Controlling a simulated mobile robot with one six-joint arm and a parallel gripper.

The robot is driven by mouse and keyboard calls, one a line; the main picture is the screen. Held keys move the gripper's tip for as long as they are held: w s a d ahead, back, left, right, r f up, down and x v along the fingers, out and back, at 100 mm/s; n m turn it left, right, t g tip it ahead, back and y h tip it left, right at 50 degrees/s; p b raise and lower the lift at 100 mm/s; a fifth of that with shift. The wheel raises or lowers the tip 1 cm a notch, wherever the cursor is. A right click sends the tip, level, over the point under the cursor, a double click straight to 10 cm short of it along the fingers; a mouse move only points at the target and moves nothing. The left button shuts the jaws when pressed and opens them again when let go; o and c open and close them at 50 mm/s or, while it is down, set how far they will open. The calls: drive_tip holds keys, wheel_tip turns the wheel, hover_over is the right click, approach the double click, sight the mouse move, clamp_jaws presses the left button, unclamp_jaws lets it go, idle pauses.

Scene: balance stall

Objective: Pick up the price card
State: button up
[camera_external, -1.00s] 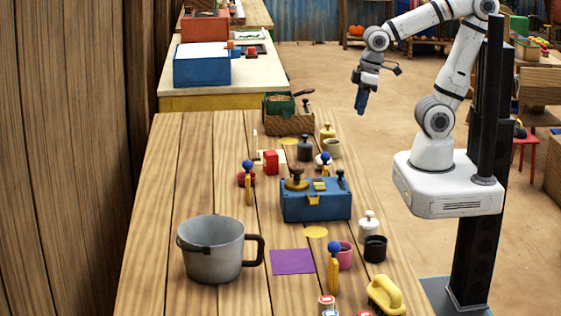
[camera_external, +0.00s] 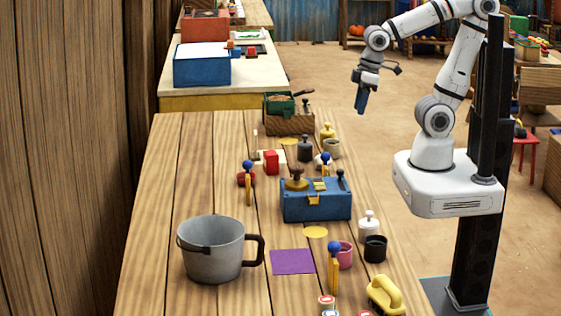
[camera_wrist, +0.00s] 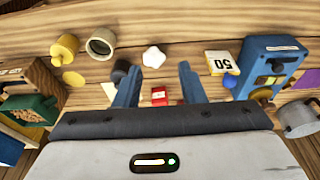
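I cannot make the card out clearly in the external view, where the blue box (camera_external: 316,200) stands mid-table. My gripper (camera_wrist: 158,84) is open and empty, with its two blue fingers apart; the card lies beyond and to the right of the right finger. In the external view my gripper (camera_external: 361,101) hangs pointing down, well above the table's right edge and apart from everything.
The wooden table (camera_external: 190,150) carries a grey pot (camera_external: 212,250), a purple square (camera_external: 292,262), a dark cup (camera_external: 375,248) and a yellow handled block (camera_external: 384,295). A yellow weight (camera_wrist: 65,46), a grey cup (camera_wrist: 101,44) and a white piece (camera_wrist: 154,56) lie left of the card.

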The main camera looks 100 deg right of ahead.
drive_tip(key=shift+o, duration=0.2)
drive_tip(key=shift+o, duration=1.2)
drive_tip(key=w+a+r+n+p, duration=0.25)
drive_tip(key=w+a+r, duration=0.25)
drive_tip(key=w+a, duration=0.5)
drive_tip(key=w+a+r+n+p, duration=0.1)
drive_tip(key=w+a+r, duration=0.1)
drive_tip(key=w+a, duration=0.5)
drive_tip(key=n+y+p, duration=0.3)
drive_tip(key=n+p, duration=0.3)
hover_over(335, 241)
drive_tip(key=s+d, duration=0.2)
wheel_tip(335, 241, down, 11)
drive_tip(key=shift+w+p+x, duration=0.15)
drive_tip(key=shift+p+x, duration=0.45)
drive_tip(key=shift+x, duration=1.15)
drive_tip(key=shift+w+p+x, duration=0.2)
drive_tip(key=shift+p+x, duration=0.4)
drive_tip(key=shift+x, duration=1.15)
